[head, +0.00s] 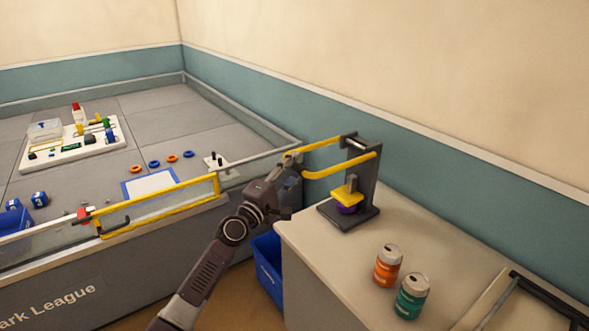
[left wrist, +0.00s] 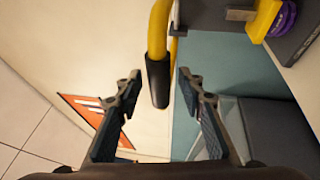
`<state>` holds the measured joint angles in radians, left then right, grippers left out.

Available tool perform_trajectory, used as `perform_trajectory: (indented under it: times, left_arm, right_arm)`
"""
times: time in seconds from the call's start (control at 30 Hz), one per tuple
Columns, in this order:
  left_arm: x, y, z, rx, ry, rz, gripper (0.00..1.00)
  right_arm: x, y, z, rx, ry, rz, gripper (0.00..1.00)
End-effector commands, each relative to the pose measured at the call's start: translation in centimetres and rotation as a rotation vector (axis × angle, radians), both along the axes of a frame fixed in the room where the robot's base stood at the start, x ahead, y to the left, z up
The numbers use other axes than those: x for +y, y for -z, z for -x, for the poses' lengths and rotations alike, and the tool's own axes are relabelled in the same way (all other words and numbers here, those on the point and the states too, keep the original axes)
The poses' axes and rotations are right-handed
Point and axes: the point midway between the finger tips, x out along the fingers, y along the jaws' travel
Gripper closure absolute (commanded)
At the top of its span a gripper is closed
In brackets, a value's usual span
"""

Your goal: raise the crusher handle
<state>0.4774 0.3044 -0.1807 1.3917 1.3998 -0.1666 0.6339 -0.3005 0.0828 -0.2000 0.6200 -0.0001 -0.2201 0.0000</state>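The can crusher (head: 372,190) stands on the grey cabinet with a dark frame and a yellow press plate (head: 347,194). Something purple (head: 348,209), flattened-looking, sits under the plate. The yellow crusher handle (head: 340,168) reaches out leftward, roughly level, past the cabinet's edge. In the left wrist view its black grip (left wrist: 158,84) hangs between the two fingers. My left gripper (head: 284,176) is at the handle's outer end; its fingers (left wrist: 160,78) are open on either side of the grip, with visible gaps. My right gripper is not in view.
An orange can (head: 387,266) and a green can (head: 412,298) stand on the cabinet (head: 330,270) in front of the crusher. A blue bin (head: 268,268) is on the floor beside it. A walled game field with a yellow gate (head: 160,207) lies left.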

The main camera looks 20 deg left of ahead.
Motion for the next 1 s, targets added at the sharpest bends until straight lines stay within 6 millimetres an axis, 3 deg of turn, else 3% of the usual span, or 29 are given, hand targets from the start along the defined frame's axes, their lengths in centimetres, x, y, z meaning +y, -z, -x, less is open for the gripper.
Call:
perform_trajectory:
  times: [0.33,0.67,1.0]
  left_arm:
    - [-0.09,-0.07,-0.37,-0.001,0.000,-0.002,0.65]
    - [-0.07,-0.05,-0.36,0.001,-0.001,-0.002,1.00]
    - [-0.02,-0.14,-0.37,0.001,-0.001,-0.003,1.00]
  right_arm:
    - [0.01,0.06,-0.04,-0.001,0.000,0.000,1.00]
    - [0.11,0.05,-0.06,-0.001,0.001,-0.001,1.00]
    - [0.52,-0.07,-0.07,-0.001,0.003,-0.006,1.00]
